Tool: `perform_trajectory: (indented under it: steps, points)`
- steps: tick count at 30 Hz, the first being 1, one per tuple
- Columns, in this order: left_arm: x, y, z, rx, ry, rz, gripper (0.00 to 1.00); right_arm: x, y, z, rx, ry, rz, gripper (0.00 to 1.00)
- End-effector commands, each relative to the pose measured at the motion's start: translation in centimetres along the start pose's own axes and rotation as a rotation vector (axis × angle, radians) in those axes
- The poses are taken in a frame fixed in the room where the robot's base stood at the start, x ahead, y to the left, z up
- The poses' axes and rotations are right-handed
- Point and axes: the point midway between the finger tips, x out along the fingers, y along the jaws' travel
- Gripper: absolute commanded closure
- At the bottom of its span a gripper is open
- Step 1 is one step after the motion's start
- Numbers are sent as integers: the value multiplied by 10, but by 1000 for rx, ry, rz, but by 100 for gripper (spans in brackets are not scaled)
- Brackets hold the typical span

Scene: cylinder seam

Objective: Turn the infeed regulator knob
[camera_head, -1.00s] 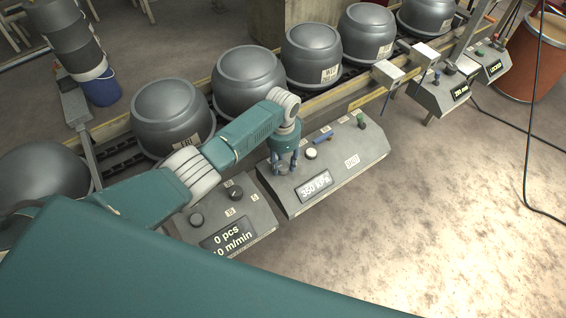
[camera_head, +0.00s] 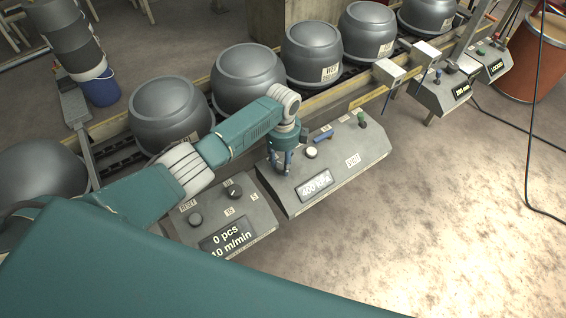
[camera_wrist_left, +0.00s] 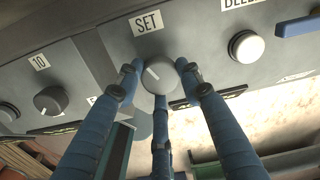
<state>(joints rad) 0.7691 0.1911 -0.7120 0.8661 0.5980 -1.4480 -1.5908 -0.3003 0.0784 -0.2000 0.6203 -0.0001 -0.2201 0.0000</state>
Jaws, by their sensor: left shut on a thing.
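The regulator knob (camera_wrist_left: 158,78) is a round grey knob with a white pointer mark, below a SET label in the left wrist view. My left gripper (camera_head: 281,168) is over the left part of the middle control panel (camera_head: 345,180) and hides the knob in the head view. In the left wrist view its blue fingers (camera_wrist_left: 157,70) are closed around the knob's sides. The panel's display (camera_head: 315,184) appears to read 400 kPa. My right gripper is not in view.
A pale round button (camera_head: 311,152), a blue lever (camera_head: 323,138) and a green control (camera_head: 362,117) sit right of the knob. The left panel (camera_head: 262,222) has dark knobs and a display. Several grey drums (camera_head: 249,80) stand on the conveyor behind.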

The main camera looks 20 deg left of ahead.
Motion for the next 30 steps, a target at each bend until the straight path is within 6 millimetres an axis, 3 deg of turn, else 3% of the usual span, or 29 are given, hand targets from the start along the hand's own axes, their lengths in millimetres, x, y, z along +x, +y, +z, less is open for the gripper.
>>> perform_trajectory:
  steps: [30]
  points:
    - [0, -2, 3, 894, -8, -2, 90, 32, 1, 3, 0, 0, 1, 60]
